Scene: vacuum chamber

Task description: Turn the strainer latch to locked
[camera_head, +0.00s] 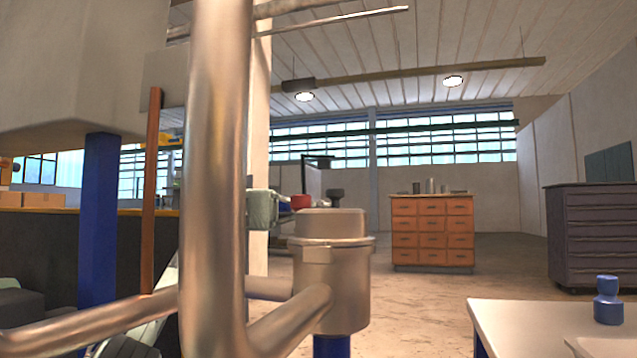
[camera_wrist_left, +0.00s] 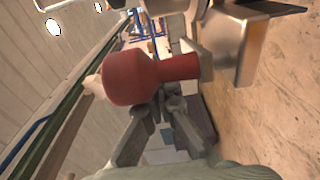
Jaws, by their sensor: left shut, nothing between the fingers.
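The strainer (camera_head: 336,285) stands in the middle of the head view as a brushed-metal, lidded canister joined to thick metal pipes. A small flat tab (camera_head: 317,256) shows at its rim; I cannot tell whether it is the latch. In the left wrist view, a dark red knob (camera_wrist_left: 130,78) with a narrower red neck meets a metal bracket (camera_wrist_left: 222,45). It may be the latch handle. My left gripper (camera_wrist_left: 160,108) is shut and empty, its grey fingertips close beside the knob; contact cannot be told. My right gripper is not in view.
A thick vertical pipe (camera_head: 215,170) blocks much of the head view's left half. A white table (camera_head: 520,325) with a blue fitting (camera_head: 607,300) stands at lower right. An orange drawer cabinet (camera_head: 432,232) and a dark cabinet (camera_head: 590,235) stand farther back on open floor.

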